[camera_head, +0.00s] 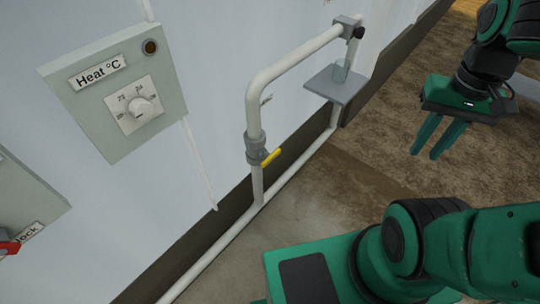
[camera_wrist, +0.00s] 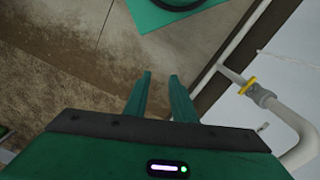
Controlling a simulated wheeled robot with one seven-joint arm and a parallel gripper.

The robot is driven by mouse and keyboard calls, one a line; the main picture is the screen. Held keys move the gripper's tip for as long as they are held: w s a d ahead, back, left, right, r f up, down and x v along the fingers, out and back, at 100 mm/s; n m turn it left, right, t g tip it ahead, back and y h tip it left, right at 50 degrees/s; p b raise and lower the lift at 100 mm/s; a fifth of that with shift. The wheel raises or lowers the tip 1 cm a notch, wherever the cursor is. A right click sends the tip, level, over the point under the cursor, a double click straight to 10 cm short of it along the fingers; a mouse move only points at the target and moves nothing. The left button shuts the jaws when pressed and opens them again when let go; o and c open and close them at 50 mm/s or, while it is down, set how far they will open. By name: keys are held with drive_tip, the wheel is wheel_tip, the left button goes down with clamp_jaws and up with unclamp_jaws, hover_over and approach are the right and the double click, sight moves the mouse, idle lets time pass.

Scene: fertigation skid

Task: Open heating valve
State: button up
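The heating valve (camera_head: 257,152) is a grey fitting on the white pipe by the wall, with a yellow lever handle (camera_head: 271,158). In the head view the handle sticks out sideways from the upright pipe. In the wrist view the yellow handle (camera_wrist: 248,86) and the valve body (camera_wrist: 262,97) show at the right, across the pipe. My gripper (camera_head: 424,148) is at the right of the head view, well apart from the valve. Its two green fingers (camera_wrist: 160,74) also show in the wrist view, with a gap between them and nothing held.
A Heat °C panel (camera_head: 100,125) with a dial (camera_head: 142,106) hangs on the wall at left. A red-handled box (camera_head: 20,215) is at the lower left. A grey bracket plate (camera_head: 336,84) juts out below the upper pipe (camera_head: 300,55). The floor (camera_head: 345,180) between pipe and gripper is clear.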

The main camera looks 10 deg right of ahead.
drive_tip(key=w+a+n, duration=0.1)
drive_tip(key=w, duration=0.2)
drive_tip(key=w+a+n, duration=0.1)
drive_tip(key=w+a, duration=0.1)
drive_tip(key=w, duration=0.1)
drive_tip(key=w+a+n, duration=0.1)
drive_tip(key=w+n, duration=0.1)
drive_tip(key=w, duration=0.2)
drive_tip(key=shift+a+f, duration=0.2)
drive_tip(key=shift+f, duration=0.2)
clamp_jaws()
drive_tip(key=w+a+f+n, duration=0.2)
drive_tip(key=w+a+n, duration=0.1)
drive_tip(key=a, duration=0.5)
drive_tip(key=w+a+f+n, duration=0.3)
drive_tip(key=w+a, duration=0.3)
drive_tip(key=a, duration=0.3)
drive_tip(key=w+a+f+n, duration=0.3)
drive_tip(key=w+a, duration=0.1)
drive_tip(key=a, duration=0.4)
drive_tip(key=shift+w+a+f+n, duration=0.25)
drive_tip(key=shift+a+n, duration=0.05)
drive_tip(key=shift+a, duration=0.05)
